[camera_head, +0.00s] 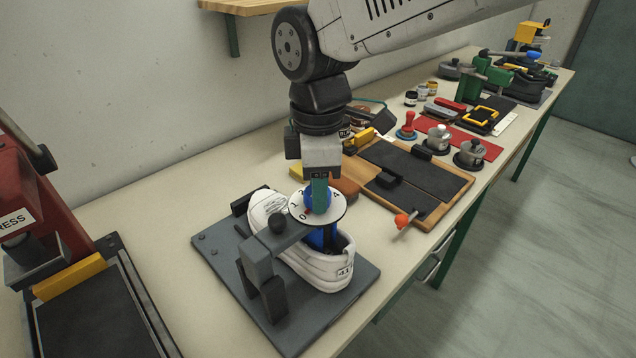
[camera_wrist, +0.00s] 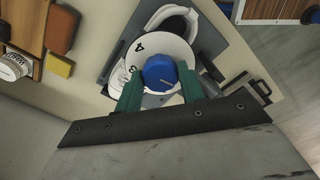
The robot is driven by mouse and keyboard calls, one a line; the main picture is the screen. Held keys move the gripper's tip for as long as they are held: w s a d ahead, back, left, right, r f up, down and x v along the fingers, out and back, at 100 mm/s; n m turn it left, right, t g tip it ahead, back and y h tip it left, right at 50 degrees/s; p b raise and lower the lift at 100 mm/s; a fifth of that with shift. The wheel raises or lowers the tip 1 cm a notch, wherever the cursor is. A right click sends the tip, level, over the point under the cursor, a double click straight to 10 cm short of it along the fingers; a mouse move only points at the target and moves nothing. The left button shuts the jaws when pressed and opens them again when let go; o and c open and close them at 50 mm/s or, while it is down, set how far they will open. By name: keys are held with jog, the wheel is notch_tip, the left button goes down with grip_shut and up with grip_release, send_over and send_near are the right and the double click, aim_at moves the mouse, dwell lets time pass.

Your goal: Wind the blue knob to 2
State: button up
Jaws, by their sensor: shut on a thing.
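The blue knob (camera_wrist: 159,72) sits at the middle of a round white dial (camera_wrist: 170,42). In the head view the dial (camera_head: 334,212) shows the figures 0, 1 and 4, with a red mark near the 0. In the wrist view 4 and 3 show; the rest is hidden. A pale line marks the knob's top, but which figure it points to I cannot tell. My gripper (camera_wrist: 160,88) comes from above, its green fingers on either side of the knob, shut on it. A white shoe (camera_head: 318,268) marked 41 stands under the dial.
A grey base plate (camera_head: 222,250) with a dark clamp post (camera_head: 262,270) carries the shoe. A red press (camera_head: 22,190) stands at the left. A wooden board (camera_head: 445,205) with dark pads and an orange-knobbed handle (camera_head: 403,220) lies to the right.

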jog(key=m, duration=0.4)
jog(key=shift+m, duration=0.3)
jog(key=m, duration=0.5)
jog(key=shift+m, duration=0.3)
jog(key=m, duration=0.9)
jog(key=shift+m, duration=0.3)
jog(key=o, duration=1)
